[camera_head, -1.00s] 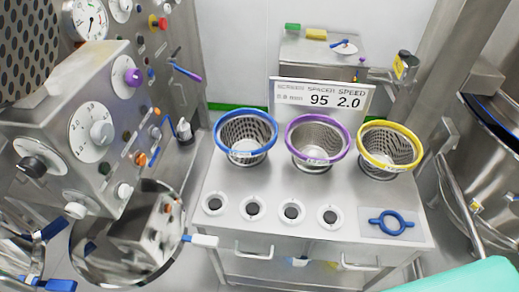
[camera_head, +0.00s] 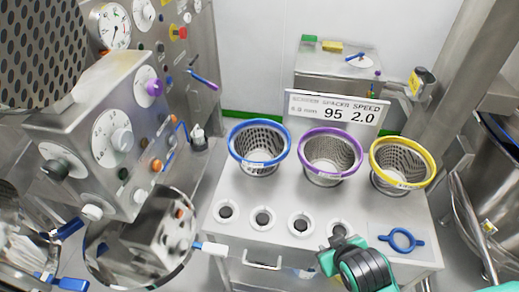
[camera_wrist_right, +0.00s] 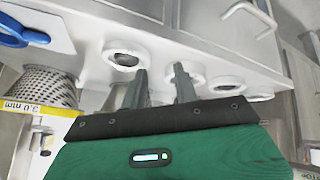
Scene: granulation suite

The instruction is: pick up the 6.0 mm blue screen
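The blue-rimmed screen (camera_head: 259,163), a perforated metal basket, stands upright at the left of a row of three on the steel cart. A purple-rimmed screen (camera_head: 328,164) is in the middle and a yellow-rimmed screen (camera_head: 398,180) at the right. The label on the blue rim is too small to read. My right gripper (camera_head: 340,246) is over the cart's front right, apart from the blue screen. In the right wrist view its two fingers (camera_wrist_right: 161,80) are apart, with nothing held. My left gripper is not in view.
Several white rings (camera_head: 262,218) line the cart's front, and a blue tool (camera_head: 401,239) lies at its right. A sign (camera_head: 336,108) stands behind the screens. A control panel (camera_head: 100,140) is on the left, and a steel vessel (camera_head: 490,190) on the right.

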